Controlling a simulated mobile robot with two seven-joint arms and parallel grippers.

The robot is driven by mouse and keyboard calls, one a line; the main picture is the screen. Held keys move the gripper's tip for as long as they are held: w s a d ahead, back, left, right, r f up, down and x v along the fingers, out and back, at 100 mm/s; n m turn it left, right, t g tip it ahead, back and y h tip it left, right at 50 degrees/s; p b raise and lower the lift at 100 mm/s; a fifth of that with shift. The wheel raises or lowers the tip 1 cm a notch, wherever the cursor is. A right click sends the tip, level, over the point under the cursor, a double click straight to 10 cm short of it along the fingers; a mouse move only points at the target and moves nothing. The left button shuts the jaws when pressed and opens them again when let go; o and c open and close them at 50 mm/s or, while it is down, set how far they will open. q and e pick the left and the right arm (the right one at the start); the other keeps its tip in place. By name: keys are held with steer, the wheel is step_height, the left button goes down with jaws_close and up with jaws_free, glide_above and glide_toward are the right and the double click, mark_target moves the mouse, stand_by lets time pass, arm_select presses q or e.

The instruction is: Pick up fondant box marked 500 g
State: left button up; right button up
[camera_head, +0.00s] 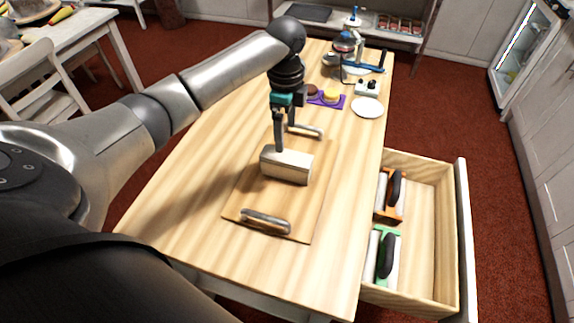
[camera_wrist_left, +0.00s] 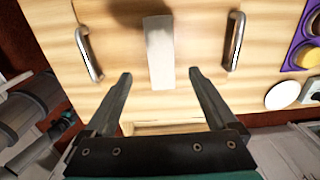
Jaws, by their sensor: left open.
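A pale cream box (camera_head: 287,167) stands on a wooden board with two metal handles (camera_head: 300,228). I cannot read a weight mark on it. In the left wrist view the box (camera_wrist_left: 161,50) shows as a narrow light strip with its near end between my fingertips. My left gripper (camera_head: 279,146) points down over the box, and it also shows in the left wrist view (camera_wrist_left: 160,74). Its fingers are open, one on each side of the strip, with gaps to both. I cannot tell whether the tips are below the box top. My right gripper is not in view.
An open drawer (camera_head: 430,235) at the table's right holds an orange item (camera_head: 390,207) and a green item (camera_head: 394,262) with dark handles. A purple tray (camera_head: 315,99) with small cakes, a white plate (camera_head: 367,107) and tools stand at the far end. The table's near left is clear.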

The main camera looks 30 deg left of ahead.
mark_target(287, 155)
arm_select(q)
step_height(287, 155, down, 10)
steer(key=shift+w+r+b, duration=0.1)
steer(key=shift+b, duration=0.9)
jaws_close()
stand_by(0.4)
